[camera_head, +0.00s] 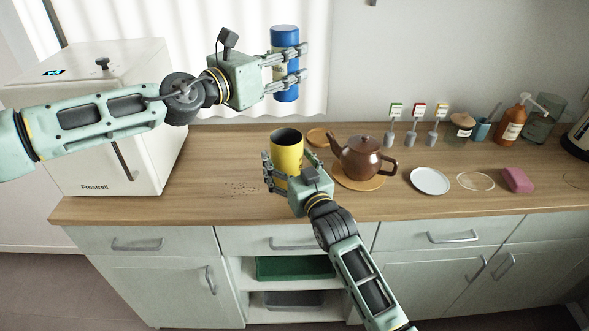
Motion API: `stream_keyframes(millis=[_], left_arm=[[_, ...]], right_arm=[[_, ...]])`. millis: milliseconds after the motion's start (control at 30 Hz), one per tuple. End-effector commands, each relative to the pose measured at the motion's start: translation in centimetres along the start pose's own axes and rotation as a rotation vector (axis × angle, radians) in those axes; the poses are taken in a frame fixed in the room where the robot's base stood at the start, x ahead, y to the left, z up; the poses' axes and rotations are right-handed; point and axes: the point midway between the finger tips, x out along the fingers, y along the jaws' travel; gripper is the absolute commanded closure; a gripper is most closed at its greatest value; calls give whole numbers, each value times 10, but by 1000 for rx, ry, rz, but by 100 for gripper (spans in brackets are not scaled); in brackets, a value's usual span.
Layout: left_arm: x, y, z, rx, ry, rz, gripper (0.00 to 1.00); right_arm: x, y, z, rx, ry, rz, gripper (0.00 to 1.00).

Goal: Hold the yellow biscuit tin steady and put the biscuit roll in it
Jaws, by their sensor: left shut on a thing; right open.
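The biscuit roll (284,37), a blue cylinder with a pale label, is upright in my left gripper (299,62), which is shut on it high above the counter. The yellow biscuit tin (286,152) stands upright on the wooden counter below, its dark open top showing. My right gripper (287,163) is open, with its fingers on either side of the tin. I cannot tell whether they touch it. The tin's lower part is hidden by this gripper. The roll is well above the tin, apart from it.
A brown teapot (366,157) on a round wooden mat (344,181) stands close right of the tin. A wooden disc (317,136) lies behind. A white plate (430,181) and a pink sponge (517,180) are farther right. A white fridge (125,120) stands left. Crumbs (242,187) lie on the counter.

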Motion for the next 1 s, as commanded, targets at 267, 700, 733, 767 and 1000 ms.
stream_keyframes(millis=[267,700,733,767,1000], left_arm=[[0,0,1,1,-2,0,90],[0,0,1,1,-2,1,90],[0,0,1,1,-2,1,90],[0,0,1,0,-2,1,90],[0,0,1,0,-2,0,90]], right_arm=[[13,0,0,0,0,0,19],[13,0,0,-1,0,0,42],[13,0,0,-1,0,0,44],[13,0,0,-1,0,0,47],[13,0,0,-1,0,1,68]])
